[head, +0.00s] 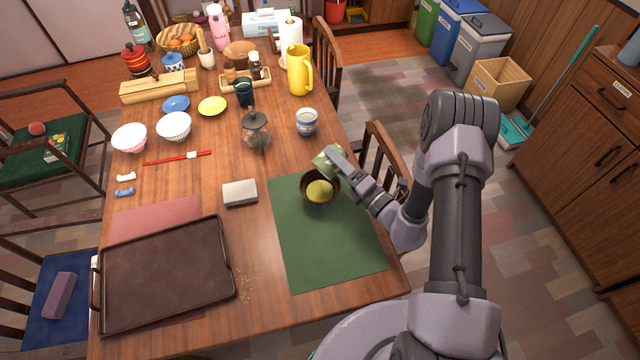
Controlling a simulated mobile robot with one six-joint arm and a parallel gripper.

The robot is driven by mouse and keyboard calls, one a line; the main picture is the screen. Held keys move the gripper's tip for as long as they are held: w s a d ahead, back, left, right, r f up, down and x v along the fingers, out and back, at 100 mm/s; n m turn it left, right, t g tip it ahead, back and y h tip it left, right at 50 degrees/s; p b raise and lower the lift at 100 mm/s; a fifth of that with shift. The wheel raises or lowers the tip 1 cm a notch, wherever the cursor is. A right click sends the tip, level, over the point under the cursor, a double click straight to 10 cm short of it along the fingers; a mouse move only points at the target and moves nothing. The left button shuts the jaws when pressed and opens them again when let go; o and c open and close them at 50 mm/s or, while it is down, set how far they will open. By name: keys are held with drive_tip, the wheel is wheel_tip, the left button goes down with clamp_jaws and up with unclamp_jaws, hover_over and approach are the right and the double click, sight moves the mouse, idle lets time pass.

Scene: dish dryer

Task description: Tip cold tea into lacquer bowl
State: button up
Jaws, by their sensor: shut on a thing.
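A dark brown lacquer bowl (308,196) stands on the green placemat (325,250) near the table's right edge. Yellow-green liquid (319,191) shows inside it. My gripper (335,158) is shut on a green cup (322,158) just above the bowl's far rim. The cup appears tipped over, with its mouth toward the bowl. The cup's inside is hidden, and I cannot tell whether it touches the bowl or whether liquid is still flowing.
A dark tray (165,275) fills the front left. A yellow pitcher (298,72) stands behind. A chair (385,150) adjoins the right edge.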

drive_tip(key=shift+s+a+r+n+y+b, duration=0.15)
drive_tip(key=shift+s+a+n+b, duration=0.15)
drive_tip(key=shift+n, duration=0.65)
drive_tip(key=shift+s+a+r+n+y+b, duration=0.15)
drive_tip(key=shift+s+a+n+b, duration=0.15)
drive_tip(key=shift+n, duration=0.6)
drive_tip(key=shift+s+a+r+n+b, duration=0.15)
drive_tip(key=shift+a+n+b, duration=0.15)
drive_tip(key=shift+n, duration=0.65)
idle(1.5)
idle(0.8)
